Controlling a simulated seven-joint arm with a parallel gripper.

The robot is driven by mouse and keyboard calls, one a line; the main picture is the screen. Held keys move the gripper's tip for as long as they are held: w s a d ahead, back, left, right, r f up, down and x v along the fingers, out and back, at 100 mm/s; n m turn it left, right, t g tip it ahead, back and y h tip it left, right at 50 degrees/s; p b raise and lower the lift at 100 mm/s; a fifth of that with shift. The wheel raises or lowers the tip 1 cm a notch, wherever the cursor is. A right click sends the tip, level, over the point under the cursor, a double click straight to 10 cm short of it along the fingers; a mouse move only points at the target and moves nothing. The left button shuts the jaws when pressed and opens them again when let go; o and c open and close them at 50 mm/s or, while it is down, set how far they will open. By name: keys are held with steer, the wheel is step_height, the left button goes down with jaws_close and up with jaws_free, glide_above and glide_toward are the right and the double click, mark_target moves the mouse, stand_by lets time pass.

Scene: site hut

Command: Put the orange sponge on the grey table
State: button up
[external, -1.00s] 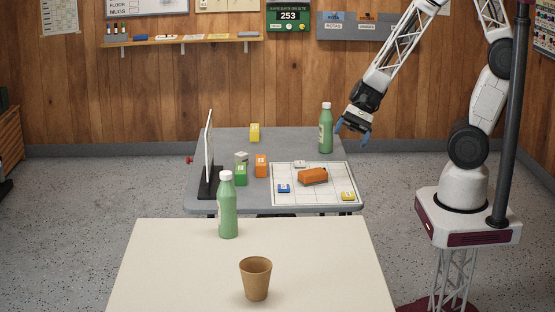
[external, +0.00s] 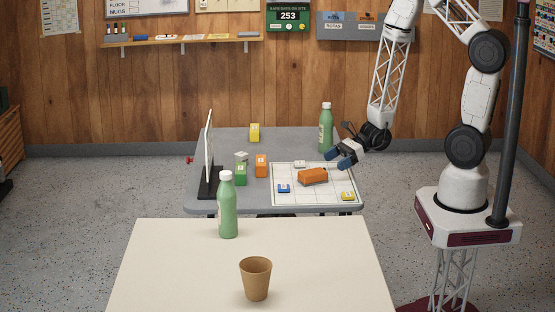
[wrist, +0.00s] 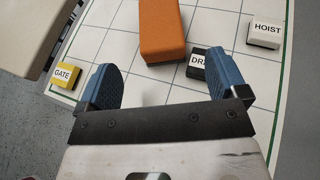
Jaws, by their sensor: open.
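The orange sponge (external: 312,177) lies on a white gridded board (external: 300,198) on the grey table (external: 290,141). In the wrist view the sponge (wrist: 162,28) lies just beyond my fingertips, roughly centred between them. My gripper (external: 340,157) is open and empty, above the board to the right of the sponge. Its two blue fingers (wrist: 163,78) are spread apart in the wrist view, apart from the sponge.
On the board are a yellow GATE block (wrist: 66,75), a partly hidden black block (wrist: 197,63), a white HOIST block (wrist: 265,33) and a blue block (external: 284,188). A green bottle (external: 326,130) stands near my gripper. Upright blocks and a thin panel (external: 208,155) stand left.

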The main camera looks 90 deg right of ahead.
mark_target(319, 170)
steer(key=shift+w, duration=0.15)
steer(key=shift+x, duration=1.2)
steer(key=shift+a+f, duration=0.1)
steer(key=shift+a, duration=0.05)
steer(key=shift+x, duration=2.55)
steer(key=shift+f, duration=0.1)
steer(key=c, duration=1.1)
steer(key=shift+o, duration=0.2)
